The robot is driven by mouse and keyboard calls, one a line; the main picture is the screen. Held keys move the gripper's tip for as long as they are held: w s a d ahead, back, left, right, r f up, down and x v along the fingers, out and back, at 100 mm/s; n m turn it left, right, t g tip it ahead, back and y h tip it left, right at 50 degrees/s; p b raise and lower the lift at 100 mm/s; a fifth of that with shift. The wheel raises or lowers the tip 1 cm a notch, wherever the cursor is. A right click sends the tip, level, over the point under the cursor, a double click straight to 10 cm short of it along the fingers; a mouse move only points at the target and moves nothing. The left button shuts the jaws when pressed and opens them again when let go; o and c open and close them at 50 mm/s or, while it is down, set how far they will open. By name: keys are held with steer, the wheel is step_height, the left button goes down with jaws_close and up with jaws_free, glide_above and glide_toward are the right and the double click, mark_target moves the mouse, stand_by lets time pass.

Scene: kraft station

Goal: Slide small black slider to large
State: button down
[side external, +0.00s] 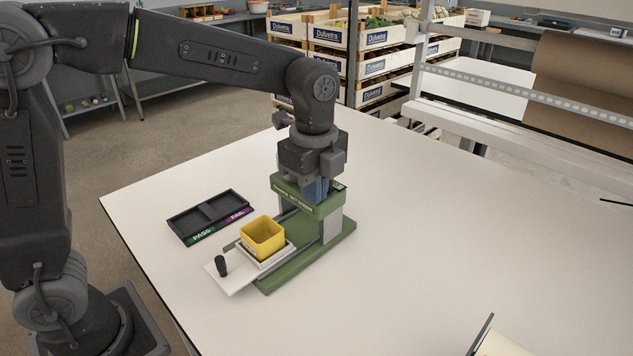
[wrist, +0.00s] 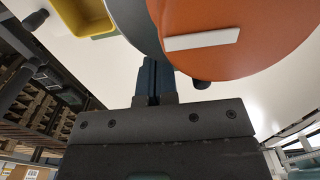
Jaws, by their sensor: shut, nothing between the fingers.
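My gripper (side external: 316,198) points down over the top of the green station (side external: 282,272), its fingertips at or just above that top. I cannot tell whether they touch it. In the wrist view the blue-grey fingers (wrist: 153,62) are shut and empty. No "large" marking is readable. My gripper hides part of the station's top.
A yellow bin (side external: 262,237) sits on the station's white sliding plate (side external: 234,278), which has an upright black handle (side external: 221,265). A black two-part tray (side external: 188,221) marked PASS and FAIL lies to the left. The table (side external: 430,240) to the right is mostly clear.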

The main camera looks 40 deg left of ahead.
steer(key=shift+r, duration=3.5)
steer(key=s+a+f+n+t, duration=0.2)
steer(key=s+a+n, duration=0.2)
steer(key=s+n, duration=0.4)
steer(key=s+a+f+n+t, duration=0.2)
steer(key=s+a+n, duration=0.3)
steer(key=s+n, duration=0.4)
steer(key=shift+f+n+t, duration=0.4)
steer(key=shift+n+t, duration=0.1)
steer(key=shift+t, duration=0.3)
